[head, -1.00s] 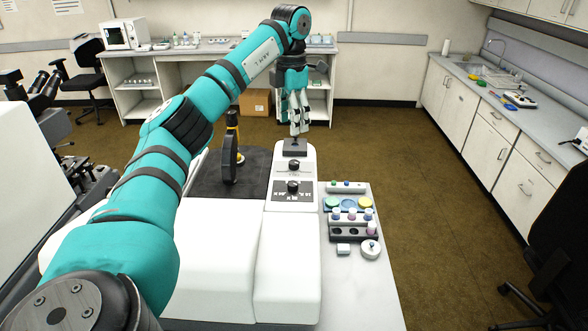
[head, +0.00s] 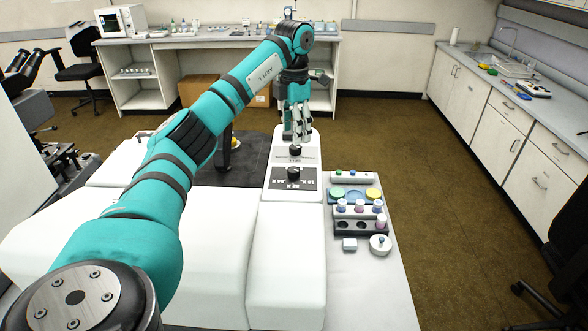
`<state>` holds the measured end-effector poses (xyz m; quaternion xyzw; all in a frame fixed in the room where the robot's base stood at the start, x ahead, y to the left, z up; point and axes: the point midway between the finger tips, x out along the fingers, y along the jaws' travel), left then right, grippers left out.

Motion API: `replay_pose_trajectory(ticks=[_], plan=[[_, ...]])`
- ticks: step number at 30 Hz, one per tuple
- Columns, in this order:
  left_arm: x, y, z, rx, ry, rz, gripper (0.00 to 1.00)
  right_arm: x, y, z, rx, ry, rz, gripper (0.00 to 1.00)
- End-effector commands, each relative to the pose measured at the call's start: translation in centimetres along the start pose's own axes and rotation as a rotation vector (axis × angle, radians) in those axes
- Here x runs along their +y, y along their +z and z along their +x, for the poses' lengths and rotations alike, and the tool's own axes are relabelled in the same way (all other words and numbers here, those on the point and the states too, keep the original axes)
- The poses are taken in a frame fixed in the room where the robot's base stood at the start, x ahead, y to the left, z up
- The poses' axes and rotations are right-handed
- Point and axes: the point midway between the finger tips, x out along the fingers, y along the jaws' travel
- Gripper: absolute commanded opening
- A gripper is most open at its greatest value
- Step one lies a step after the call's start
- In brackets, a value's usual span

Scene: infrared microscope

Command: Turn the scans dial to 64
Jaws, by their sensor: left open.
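The white microscope's control panel (head: 280,191) carries two black dials. The far dial (head: 295,150) is small, and the near dial (head: 293,173) sits on a dark plate with white markings too small to read. I cannot tell from the lettering which is the scans dial or where either pointer stands. My left gripper (head: 297,135) is open, pointing down, with its fingertips just beyond and slightly above the far dial in the picture. I cannot tell whether it touches anything. It hides the panel's far end. My right gripper is out of view.
To the right of the panel, a white table (head: 370,285) holds a vial rack (head: 360,228), a blue tray (head: 356,198) with green and yellow discs, and small white parts. A dark upright part (head: 226,150) stands left of the panel.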

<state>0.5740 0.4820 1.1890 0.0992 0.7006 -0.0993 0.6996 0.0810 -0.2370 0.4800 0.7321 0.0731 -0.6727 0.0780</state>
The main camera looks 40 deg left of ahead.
Motion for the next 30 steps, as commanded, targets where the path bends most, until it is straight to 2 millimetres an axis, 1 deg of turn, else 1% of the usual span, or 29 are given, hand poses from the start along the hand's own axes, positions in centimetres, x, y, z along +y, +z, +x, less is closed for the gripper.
replay_pose_trajectory(ticks=[1, 9, 15, 18, 21, 29, 30], plan=[[0.0, -0.1, 1.2, 0.004, 0.000, 0.000, 0.55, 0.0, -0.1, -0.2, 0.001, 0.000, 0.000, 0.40], [0.0, -0.1, 6.9, 0.004, 0.000, -0.001, 0.55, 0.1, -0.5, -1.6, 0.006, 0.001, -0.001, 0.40], [0.0, 0.0, 10.2, 0.002, -0.001, 0.000, 0.55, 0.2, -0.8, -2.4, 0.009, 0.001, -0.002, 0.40], [0.0, 0.0, 11.1, 0.000, 0.000, 0.000, 0.55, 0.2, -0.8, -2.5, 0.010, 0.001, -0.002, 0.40], [0.0, 0.0, 11.7, -0.001, 0.001, 0.000, 0.55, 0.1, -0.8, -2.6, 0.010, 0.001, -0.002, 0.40], [0.1, 0.0, 11.9, -0.002, 0.001, 0.000, 0.55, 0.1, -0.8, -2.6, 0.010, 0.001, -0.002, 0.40], [0.1, 0.0, 11.9, -0.002, 0.001, 0.000, 0.54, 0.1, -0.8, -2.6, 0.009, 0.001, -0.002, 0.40]])
